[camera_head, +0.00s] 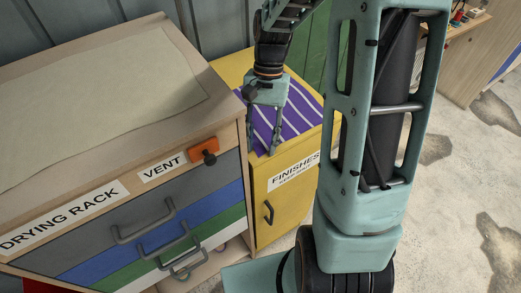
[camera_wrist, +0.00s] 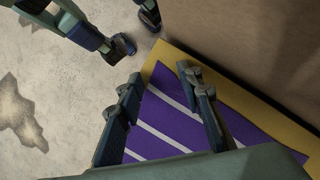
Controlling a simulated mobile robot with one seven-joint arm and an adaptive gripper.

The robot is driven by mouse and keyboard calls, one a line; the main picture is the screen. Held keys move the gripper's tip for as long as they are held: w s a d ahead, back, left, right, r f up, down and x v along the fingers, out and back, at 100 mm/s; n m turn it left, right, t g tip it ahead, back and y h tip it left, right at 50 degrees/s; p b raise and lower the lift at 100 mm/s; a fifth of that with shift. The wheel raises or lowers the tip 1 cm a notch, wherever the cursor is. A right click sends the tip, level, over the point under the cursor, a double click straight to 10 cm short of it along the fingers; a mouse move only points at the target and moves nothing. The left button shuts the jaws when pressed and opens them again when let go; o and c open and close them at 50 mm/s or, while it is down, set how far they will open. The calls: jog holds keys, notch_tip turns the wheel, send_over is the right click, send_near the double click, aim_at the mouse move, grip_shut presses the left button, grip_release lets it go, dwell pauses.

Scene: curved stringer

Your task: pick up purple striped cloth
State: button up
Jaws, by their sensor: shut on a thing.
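The purple striped cloth (camera_head: 301,112), with thin white stripes, lies on top of the yellow FINISHES cabinet (camera_head: 288,213). It also shows below the fingers in the wrist view (camera_wrist: 163,125). My gripper (camera_head: 275,146) points down at the cloth near the cabinet's front edge. The exact pinch of fabric is hard to make out. The cloth looks mostly flat, and my gripper hides part of it.
A taller wooden drying rack (camera_head: 226,133) with coloured drawers stands directly left of the yellow cabinet, with a pale sheet (camera_head: 100,110) on its top. Open concrete floor (camera_head: 450,200) lies to the right.

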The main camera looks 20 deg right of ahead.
jog(key=shift+s+a+f, duration=0.1)
jog(key=shift+f, duration=0.15)
notch_tip(320, 180, up, 12)
jog(key=p, duration=0.8)
jog(key=shift+f, duration=0.1)
grip_shut()
jog(key=shift+r, duration=0.2)
notch_tip(320, 180, up, 27)
